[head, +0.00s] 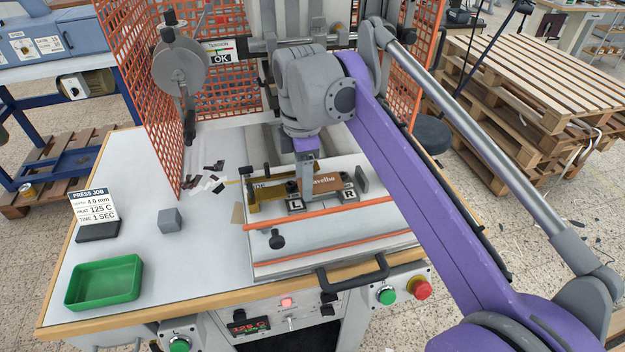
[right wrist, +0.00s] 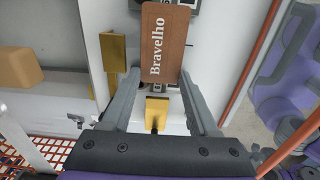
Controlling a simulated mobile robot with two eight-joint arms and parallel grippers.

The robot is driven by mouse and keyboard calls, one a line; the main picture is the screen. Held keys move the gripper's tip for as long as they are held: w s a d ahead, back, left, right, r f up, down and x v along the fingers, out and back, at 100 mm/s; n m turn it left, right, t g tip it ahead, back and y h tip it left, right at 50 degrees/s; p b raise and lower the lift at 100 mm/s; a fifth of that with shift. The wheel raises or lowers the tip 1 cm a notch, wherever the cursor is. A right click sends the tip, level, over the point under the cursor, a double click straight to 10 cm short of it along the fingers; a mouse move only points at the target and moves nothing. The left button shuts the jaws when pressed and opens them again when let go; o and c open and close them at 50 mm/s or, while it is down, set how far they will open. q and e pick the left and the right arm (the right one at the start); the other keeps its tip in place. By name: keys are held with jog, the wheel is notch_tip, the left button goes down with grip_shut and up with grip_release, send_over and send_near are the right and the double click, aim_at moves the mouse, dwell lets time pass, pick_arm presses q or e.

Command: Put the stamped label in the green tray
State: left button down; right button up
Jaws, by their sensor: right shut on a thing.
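The stamped label (head: 326,182) is a brown piece with "Bravelho" in white letters. It is partly hidden behind my right gripper (head: 307,190) in the head view. The right gripper is shut on the label, over the press bed near the blocks marked L and R. In the right wrist view the label (right wrist: 165,45) stands between the fingertips, its lettering facing the camera. I cannot tell whether it still touches the bed. The green tray (head: 105,282) is empty at the front left of the table. My left gripper is not in view.
A grey cube (head: 171,221) and a press job card (head: 93,207) on a dark base stand behind the tray. Dark foil scraps (head: 210,180) lie left of the bed. An orange mesh guard (head: 150,90) rises behind. A dark handle (head: 353,275) sticks out in front.

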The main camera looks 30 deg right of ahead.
jog(key=shift+r, duration=0.1)
jog(key=shift+r, duration=0.4)
notch_tip(320, 180, up, 10)
jog(key=p, duration=0.2)
jog(key=shift+f, duration=0.25)
